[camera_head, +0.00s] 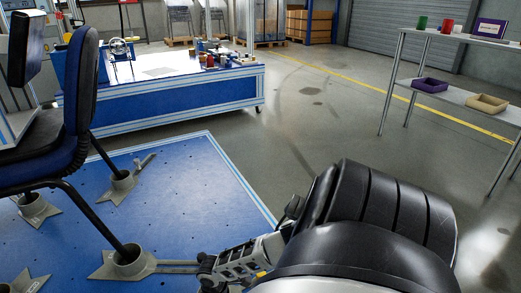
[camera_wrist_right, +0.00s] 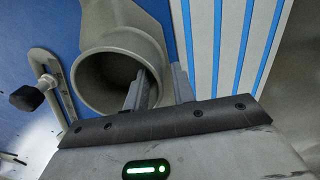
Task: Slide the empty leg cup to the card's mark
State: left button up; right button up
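An empty grey leg cup (camera_wrist_right: 110,80) shows in the right wrist view, its round mouth open towards the camera. My right gripper (camera_wrist_right: 160,72) has one finger inside the mouth and the other outside, with the cup's wall between them. Whether both fingers press on the wall is unclear. Left of the cup is a slotted grey strip with scale marks (camera_wrist_right: 61,72) and a black knob (camera_wrist_right: 26,98). In the head view my right gripper is mostly hidden by my own arm, and I cannot pick out the empty cup there. My left gripper is out of view.
A blue chair (camera_head: 80,95) stands on the blue platform (camera_head: 190,190), its legs in grey cups (camera_head: 122,184). A workbench (camera_head: 180,95) stands behind. A shelf (camera_head: 455,95) at right holds trays and a purple framed card (camera_head: 489,28). The floor between is clear.

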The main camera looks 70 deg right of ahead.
jog(key=shift+r+p, duration=1.7)
jog(key=shift+r, duration=0.35)
